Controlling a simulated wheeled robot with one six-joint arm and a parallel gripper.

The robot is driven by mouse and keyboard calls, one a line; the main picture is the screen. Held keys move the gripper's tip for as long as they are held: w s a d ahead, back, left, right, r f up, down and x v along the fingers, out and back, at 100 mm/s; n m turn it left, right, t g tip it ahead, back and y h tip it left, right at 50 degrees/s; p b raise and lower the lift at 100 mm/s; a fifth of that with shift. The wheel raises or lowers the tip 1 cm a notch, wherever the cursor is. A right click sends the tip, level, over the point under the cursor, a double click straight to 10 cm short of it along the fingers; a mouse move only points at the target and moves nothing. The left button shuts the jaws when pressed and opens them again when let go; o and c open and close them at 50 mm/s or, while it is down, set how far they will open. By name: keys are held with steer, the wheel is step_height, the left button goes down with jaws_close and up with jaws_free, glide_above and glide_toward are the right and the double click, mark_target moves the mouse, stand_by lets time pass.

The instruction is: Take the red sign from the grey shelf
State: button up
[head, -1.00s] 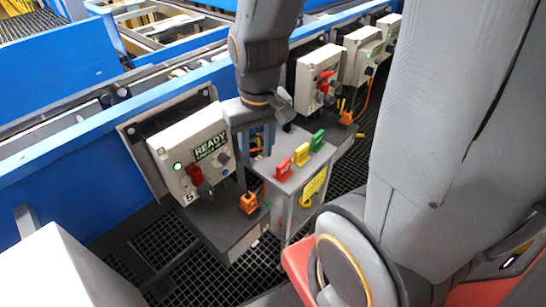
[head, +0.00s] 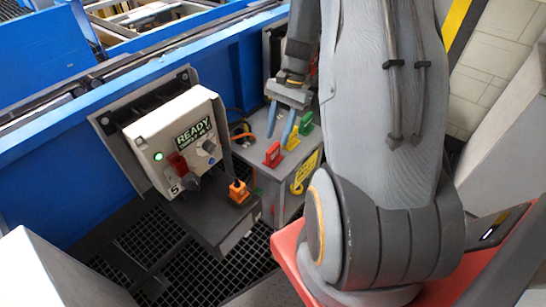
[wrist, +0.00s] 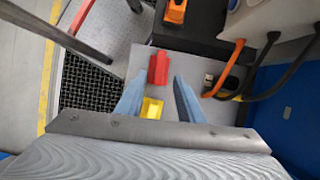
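The red sign (head: 273,153) stands on the grey shelf (head: 262,122), at the left end of a row of small signs. In the wrist view the red sign (wrist: 158,68) lies just beyond my fingertips, roughly between their lines. My gripper (head: 281,122) is above the shelf, with its blue fingers pointing down near the signs. In the wrist view my gripper (wrist: 157,85) is open, its two blue fingers apart and nothing held between them. The yellow sign (wrist: 152,108) shows between the fingers there.
A yellow sign (head: 291,141) and a green sign (head: 306,123) stand beside the red one. A control box (head: 180,145) reading READY is at the left, with an orange item (head: 238,191) on a dark ledge. Orange and black cables (wrist: 232,70) run right of the fingers.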

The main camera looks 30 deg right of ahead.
mark_target(274, 146)
steer(key=shift+a+p+x, duration=0.1)
steer(key=shift+p+x, duration=0.4)
steer(key=shift+x, duration=1.05)
steer(key=shift+a+p+x, duration=0.15)
steer(key=shift+p+x, duration=0.35)
steer(key=shift+x, duration=1.05)
steer(key=shift+s+r, duration=0.1)
steer(key=shift+s, duration=0.05)
steer(key=shift+c, duration=0.2)
jaws_close()
